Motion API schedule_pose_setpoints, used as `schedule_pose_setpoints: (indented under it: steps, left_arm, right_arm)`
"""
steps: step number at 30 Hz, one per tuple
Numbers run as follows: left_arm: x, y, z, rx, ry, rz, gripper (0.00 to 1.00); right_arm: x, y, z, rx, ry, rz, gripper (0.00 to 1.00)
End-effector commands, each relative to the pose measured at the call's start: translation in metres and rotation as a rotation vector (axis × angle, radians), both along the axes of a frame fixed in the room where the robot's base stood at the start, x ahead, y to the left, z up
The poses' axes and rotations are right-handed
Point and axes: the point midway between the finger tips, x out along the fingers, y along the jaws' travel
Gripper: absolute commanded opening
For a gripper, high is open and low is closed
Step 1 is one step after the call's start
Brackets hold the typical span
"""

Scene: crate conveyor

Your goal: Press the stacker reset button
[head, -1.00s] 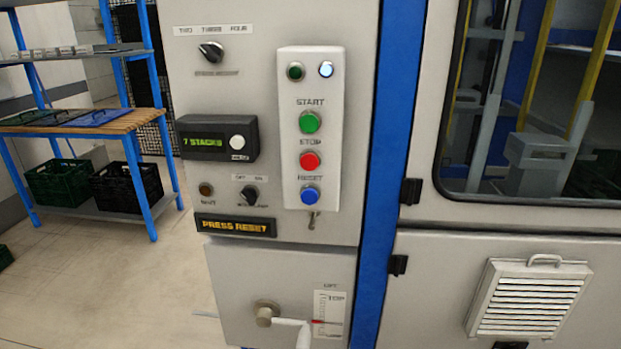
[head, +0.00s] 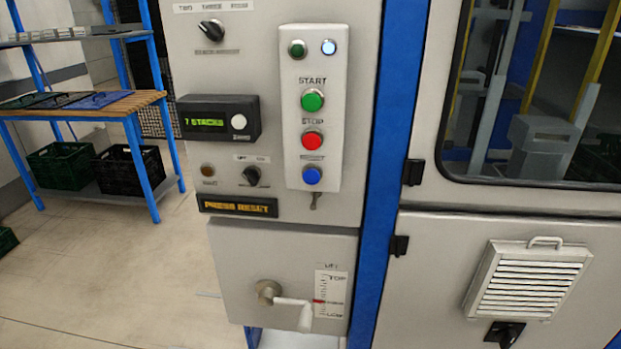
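The blue reset button (head: 312,175) sits lowest on the pale button strip (head: 316,75) of the grey control panel. Above it are the red stop button (head: 312,141) and the green start button (head: 312,100). At the strip's top are a dark green lamp and a lit white-blue lamp (head: 328,47). A small display (head: 238,206) lower left of the strip reads "PRESS RESET" in amber. A counter display (head: 208,123) shows green text that appears to read "7 STACKS". Neither of my grippers is in view.
A lift crank (head: 290,300) sticks out below the panel beside a scale. A blue post (head: 392,150) and a windowed machine door (head: 545,100) stand to the right. A blue-legged shelf (head: 70,110) with dark crates (head: 125,170) stands left, with open floor before it.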

Motion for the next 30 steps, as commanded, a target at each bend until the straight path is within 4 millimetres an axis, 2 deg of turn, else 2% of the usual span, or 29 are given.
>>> schedule_pose_setpoints:
  steps: [1,9,30]
  left_arm:
    - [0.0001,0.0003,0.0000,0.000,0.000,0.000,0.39]
    - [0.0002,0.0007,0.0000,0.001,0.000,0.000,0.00]
    - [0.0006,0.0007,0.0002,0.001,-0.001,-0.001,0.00]
  right_arm:
    - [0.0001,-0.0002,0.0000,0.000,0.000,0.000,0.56]
    - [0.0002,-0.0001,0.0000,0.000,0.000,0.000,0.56]
    - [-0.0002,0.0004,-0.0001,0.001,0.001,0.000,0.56]
